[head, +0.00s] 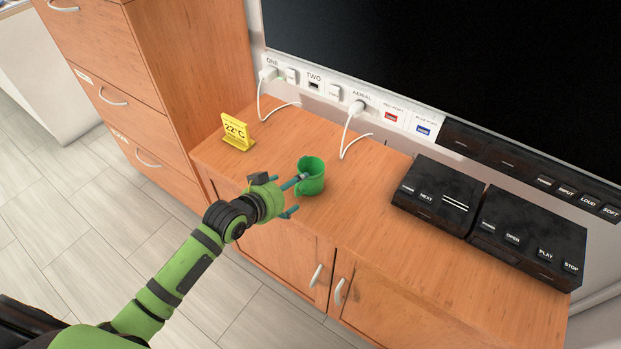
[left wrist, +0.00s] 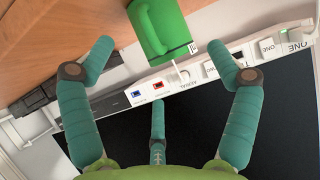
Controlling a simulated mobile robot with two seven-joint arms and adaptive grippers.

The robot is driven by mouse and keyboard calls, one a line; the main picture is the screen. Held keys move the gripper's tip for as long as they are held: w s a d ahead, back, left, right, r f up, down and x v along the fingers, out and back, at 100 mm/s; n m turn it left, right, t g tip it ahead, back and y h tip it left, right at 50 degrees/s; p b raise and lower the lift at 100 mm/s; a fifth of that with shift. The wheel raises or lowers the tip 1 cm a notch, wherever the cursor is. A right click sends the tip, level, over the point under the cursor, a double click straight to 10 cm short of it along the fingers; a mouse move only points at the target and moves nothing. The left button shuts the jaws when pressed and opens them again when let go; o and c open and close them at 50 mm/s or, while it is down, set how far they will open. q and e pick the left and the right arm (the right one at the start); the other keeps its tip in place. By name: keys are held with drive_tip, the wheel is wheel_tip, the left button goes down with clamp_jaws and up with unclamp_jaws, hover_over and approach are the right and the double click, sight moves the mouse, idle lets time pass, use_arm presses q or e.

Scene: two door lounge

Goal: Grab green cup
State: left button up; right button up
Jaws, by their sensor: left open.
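The green cup (head: 312,180) stands upright on the wooden cabinet top, near its front edge. My left gripper (head: 296,196) is open and empty at the cup's left and front side. One of its fingers overlaps the cup's near side in the head view; I cannot tell whether it touches. In the left wrist view, the cup (left wrist: 162,27) shows at the top, between and beyond the teal fingertips of my left gripper (left wrist: 172,50), with its handle to the left. My right gripper is not in view.
A yellow temperature sign (head: 237,132) stands left of the cup. White cables (head: 352,130) run from the wall panel behind it. Two black boxes (head: 437,197) with buttons stand to the right. A tall drawer unit (head: 150,70) rises at the left, and a dark screen (head: 430,60) hangs behind.

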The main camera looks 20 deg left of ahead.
sight(298, 184)
use_arm(q)
drive_tip(key=shift+w, duration=0.4)
drive_tip(key=shift+w+d+f, duration=0.15)
drive_tip(key=shift+w+f, duration=0.2)
drive_tip(key=shift+w, duration=0.15)
drive_tip(key=x, duration=0.4)
drive_tip(key=shift+d+f, duration=0.1)
drive_tip(key=shift+f, duration=0.1)
drive_tip(key=shift+w+d+f, duration=0.1)
drive_tip(key=shift+w+f, duration=0.05)
drive_tip(key=shift+w, duration=0.05)
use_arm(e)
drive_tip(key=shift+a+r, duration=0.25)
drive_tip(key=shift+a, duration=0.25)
use_arm(q)
drive_tip(key=shift+s, duration=0.1)
clamp_jaws()
